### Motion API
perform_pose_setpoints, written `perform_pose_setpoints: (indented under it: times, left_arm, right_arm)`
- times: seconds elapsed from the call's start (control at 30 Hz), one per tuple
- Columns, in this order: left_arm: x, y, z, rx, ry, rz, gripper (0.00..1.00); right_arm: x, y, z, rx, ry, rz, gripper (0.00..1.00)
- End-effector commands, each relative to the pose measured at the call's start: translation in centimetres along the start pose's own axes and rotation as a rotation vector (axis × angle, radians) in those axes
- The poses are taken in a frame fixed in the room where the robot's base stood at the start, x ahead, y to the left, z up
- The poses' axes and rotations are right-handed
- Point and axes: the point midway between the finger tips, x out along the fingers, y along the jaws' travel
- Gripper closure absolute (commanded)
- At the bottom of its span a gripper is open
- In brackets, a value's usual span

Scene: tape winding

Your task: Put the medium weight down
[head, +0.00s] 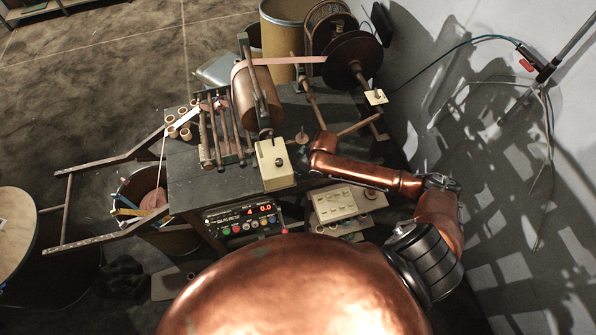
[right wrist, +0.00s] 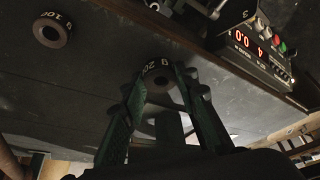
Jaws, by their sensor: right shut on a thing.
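The weight marked 200 g, a dark ring with a pale lettered rim (right wrist: 153,69), is between the fingers of my right gripper (right wrist: 161,84) in the right wrist view. The two green fingers are shut on it, one at each side. It is over the dark grey table top (right wrist: 100,88); I cannot tell whether it touches it. A ring marked 100 (right wrist: 51,31) lies apart at the upper left. In the head view my right arm reaches left over the table's right side, and its fingers are hidden. My left gripper is not in view.
A control box (head: 240,218) with a red display and coloured buttons is at the table's front. A cream block (head: 273,163) stands near the front edge. Rollers and a reel (head: 353,58) fill the back. Several small rings (head: 178,125) sit at the left.

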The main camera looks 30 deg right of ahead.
Motion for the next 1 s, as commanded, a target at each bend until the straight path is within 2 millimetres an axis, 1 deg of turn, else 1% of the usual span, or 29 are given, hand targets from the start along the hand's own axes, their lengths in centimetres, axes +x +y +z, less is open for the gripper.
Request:
perform_pose_setpoints:
  times: [0.03, 0.1, 0.43, 0.47, 0.5, 0.7, 1.0]
  left_arm:
    - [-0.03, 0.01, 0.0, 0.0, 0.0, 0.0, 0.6]
    - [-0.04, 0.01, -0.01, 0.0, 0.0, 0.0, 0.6]
    - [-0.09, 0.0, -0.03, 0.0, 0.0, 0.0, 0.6]
    - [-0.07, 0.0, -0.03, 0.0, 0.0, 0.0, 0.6]
    - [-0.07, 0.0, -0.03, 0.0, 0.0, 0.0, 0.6]
    - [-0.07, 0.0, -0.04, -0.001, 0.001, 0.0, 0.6]
    - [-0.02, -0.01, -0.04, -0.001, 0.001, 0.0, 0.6]
  right_arm:
    - [0.62, -0.03, 0.24, 0.001, 0.0, 0.0, 1.0]
    - [1.0, 0.01, 0.38, -0.001, 0.001, 0.001, 1.0]
    - [1.24, 0.01, 0.5, -0.001, 0.002, 0.0, 1.0]
    - [1.24, 0.01, 0.53, -0.001, 0.001, 0.0, 0.7]
    - [1.23, 0.01, 0.53, -0.001, 0.001, 0.0, 0.68]
    - [1.22, 0.01, 0.53, -0.001, 0.001, 0.0, 0.55]
    - [1.02, 0.03, 0.43, -0.001, 0.001, 0.001, 0.55]
